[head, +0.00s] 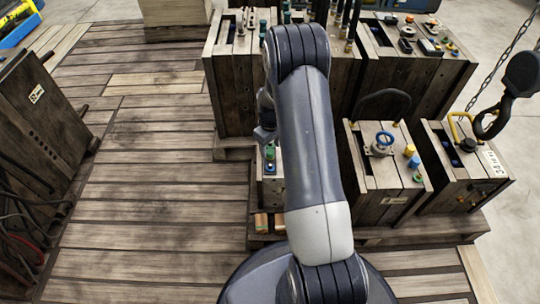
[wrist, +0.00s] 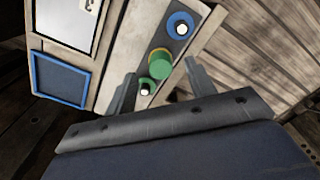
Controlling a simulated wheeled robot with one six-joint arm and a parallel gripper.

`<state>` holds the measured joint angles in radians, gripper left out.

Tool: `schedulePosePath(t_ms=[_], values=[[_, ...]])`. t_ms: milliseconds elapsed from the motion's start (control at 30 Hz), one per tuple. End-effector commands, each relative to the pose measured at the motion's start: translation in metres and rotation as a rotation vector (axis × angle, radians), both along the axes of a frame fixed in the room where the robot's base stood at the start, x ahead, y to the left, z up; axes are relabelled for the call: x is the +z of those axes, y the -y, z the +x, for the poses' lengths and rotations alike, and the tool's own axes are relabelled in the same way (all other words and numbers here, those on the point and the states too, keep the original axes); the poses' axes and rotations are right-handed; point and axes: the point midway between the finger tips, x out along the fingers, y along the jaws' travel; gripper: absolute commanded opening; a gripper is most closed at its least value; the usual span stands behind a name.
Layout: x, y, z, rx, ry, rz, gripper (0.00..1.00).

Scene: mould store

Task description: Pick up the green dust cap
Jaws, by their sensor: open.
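In the wrist view a round green cap (wrist: 159,66) sits on a grey strip on top of a wooden block, with a yellow edge behind it. My gripper (wrist: 160,68) is open, its fingers on either side of the cap with gaps; I cannot tell how far above it they are. Close in front of the cap is a smaller green ring with a white centre (wrist: 146,86). In the head view my gripper (head: 264,132) is partly hidden behind my arm, above small green pieces (head: 270,166) on a low block.
A blue ring with a white centre (wrist: 180,25) sits farther along the same strip. A blue-framed panel (wrist: 60,80) is on the block's left. Tall wooden moulds (head: 232,80) stand behind, and another mould with a blue ring (head: 382,142) stands right. The plank floor at left is clear.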

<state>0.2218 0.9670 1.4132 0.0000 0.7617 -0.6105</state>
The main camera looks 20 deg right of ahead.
Motion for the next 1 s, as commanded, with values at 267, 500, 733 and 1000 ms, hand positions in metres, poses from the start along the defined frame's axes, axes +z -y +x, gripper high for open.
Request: schedulePosePath(t_ms=[267,500,733,1000], values=[[-0.0202,-0.0002,0.0003,0.000,0.001,0.000,0.52],[-0.0200,-0.0004,0.0002,0.000,0.000,0.000,0.40],[-0.0199,-0.0004,0.0002,0.000,0.000,0.000,0.21],[-0.0199,-0.0004,0.0002,0.000,0.000,0.000,0.05]])
